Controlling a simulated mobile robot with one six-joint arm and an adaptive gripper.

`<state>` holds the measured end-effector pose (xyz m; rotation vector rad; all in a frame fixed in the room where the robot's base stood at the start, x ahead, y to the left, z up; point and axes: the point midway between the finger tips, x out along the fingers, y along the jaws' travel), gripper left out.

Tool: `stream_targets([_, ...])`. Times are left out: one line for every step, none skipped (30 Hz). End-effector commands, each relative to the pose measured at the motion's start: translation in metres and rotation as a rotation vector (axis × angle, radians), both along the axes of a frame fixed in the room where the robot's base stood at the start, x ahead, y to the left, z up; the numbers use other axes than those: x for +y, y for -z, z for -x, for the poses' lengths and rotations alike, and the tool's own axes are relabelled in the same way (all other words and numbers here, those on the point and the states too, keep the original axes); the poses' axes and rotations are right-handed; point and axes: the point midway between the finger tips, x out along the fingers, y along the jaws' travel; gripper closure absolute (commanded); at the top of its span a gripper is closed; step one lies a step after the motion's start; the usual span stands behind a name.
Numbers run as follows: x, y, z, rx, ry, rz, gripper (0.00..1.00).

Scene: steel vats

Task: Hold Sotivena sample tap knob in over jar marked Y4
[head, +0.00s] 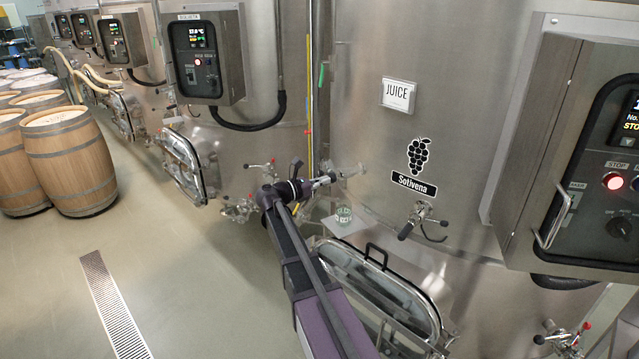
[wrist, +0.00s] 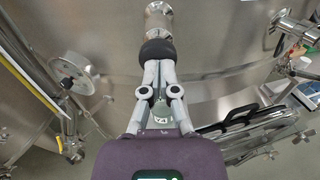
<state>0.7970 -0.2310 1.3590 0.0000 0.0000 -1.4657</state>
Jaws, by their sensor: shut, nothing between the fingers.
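In the wrist view my gripper (wrist: 157,66) is shut and empty. Its joined fingertips meet the round black knob (wrist: 157,50) of a steel sample tap (wrist: 158,20) on the Sotivena vat (head: 390,145). They look to touch it end-on; how far the knob is in cannot be told. A glass jar (head: 343,214) stands on a small pale shelf (head: 352,225) below the tap. In the wrist view a jar (wrist: 160,115) shows between my fingers, with a partly hidden label that may read Y4. Whether juice runs is not visible.
A hatch with a black handle (head: 376,254) lies below the shelf, close to my arm. A valve (head: 422,222) sticks out under the Sotivena sign (head: 413,184). A control box (head: 570,150) juts out at right. A round gauge (wrist: 71,76) is left in the wrist view.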

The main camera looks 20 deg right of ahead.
Motion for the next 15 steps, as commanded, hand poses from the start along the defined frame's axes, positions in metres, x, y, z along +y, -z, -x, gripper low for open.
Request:
stream_targets([0.000,0.000,0.000,0.000,0.000,0.000,1.00])
stream_targets([0.000,0.000,0.000,0.000,0.000,0.000,1.00])
stream_targets([0.000,0.000,0.000,0.000,0.000,0.000,1.00])
stream_targets([0.000,0.000,0.000,0.000,0.000,0.000,1.00])
stream_targets([0.000,0.000,0.000,0.000,0.000,0.000,1.00])
stream_targets([0.000,0.000,0.000,0.000,0.000,0.000,1.00])
stream_targets([0.000,0.000,0.000,0.000,0.000,0.000,1.00])
stream_targets([0.000,0.000,0.000,0.000,0.000,0.000,1.00])
stream_targets([-0.002,0.000,0.000,0.000,0.000,0.000,1.00])
stream_targets([-0.004,0.000,-0.001,0.000,0.001,0.000,1.00])
stream_targets([-0.006,0.000,-0.001,0.000,0.001,0.000,1.00])
stream_targets([-0.010,0.000,-0.001,0.000,0.002,0.000,1.00])
stream_targets([-0.013,0.000,-0.001,0.000,0.002,0.000,1.00])
stream_targets([-0.016,0.000,-0.002,0.000,0.002,0.000,1.00])
stream_targets([-0.019,0.000,-0.002,0.000,0.002,0.000,1.00])
